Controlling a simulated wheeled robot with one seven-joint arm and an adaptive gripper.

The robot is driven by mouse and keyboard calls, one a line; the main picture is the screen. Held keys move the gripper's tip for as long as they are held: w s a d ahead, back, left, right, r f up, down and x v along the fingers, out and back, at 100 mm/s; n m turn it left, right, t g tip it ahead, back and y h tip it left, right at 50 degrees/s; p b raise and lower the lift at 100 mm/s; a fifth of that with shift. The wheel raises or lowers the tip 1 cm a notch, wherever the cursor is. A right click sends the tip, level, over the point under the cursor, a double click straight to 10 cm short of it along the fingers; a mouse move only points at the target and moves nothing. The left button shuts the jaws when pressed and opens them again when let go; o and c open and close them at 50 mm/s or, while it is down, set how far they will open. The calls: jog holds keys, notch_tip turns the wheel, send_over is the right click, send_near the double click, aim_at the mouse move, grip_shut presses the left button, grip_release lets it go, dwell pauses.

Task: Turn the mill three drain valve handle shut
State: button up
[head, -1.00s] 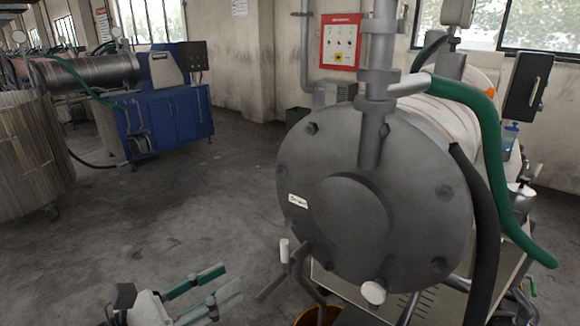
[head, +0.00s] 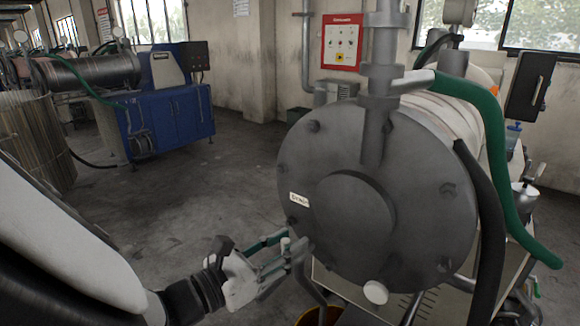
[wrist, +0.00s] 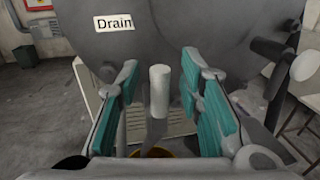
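The mill's dark grey round end (head: 350,200) fills the right of the head view, with a white "Drain" label (head: 299,200) low on its left; the label also shows in the wrist view (wrist: 114,23). The drain valve handle (wrist: 158,91), a pale upright cylinder, stands below the label. My gripper (head: 288,250) is at the handle in the head view, partly hiding it and the valve. In the wrist view my gripper (wrist: 160,72) is open, its green-padded fingers on either side of the handle, with a visible gap on each side.
A yellow-rimmed bucket (head: 318,317) stands below the valve. A white knob (head: 375,292) sticks out low on the mill end. A black hose (head: 487,230) and a green hose (head: 495,150) hang at its right.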

jog(key=shift+c, duration=0.6)
grip_shut()
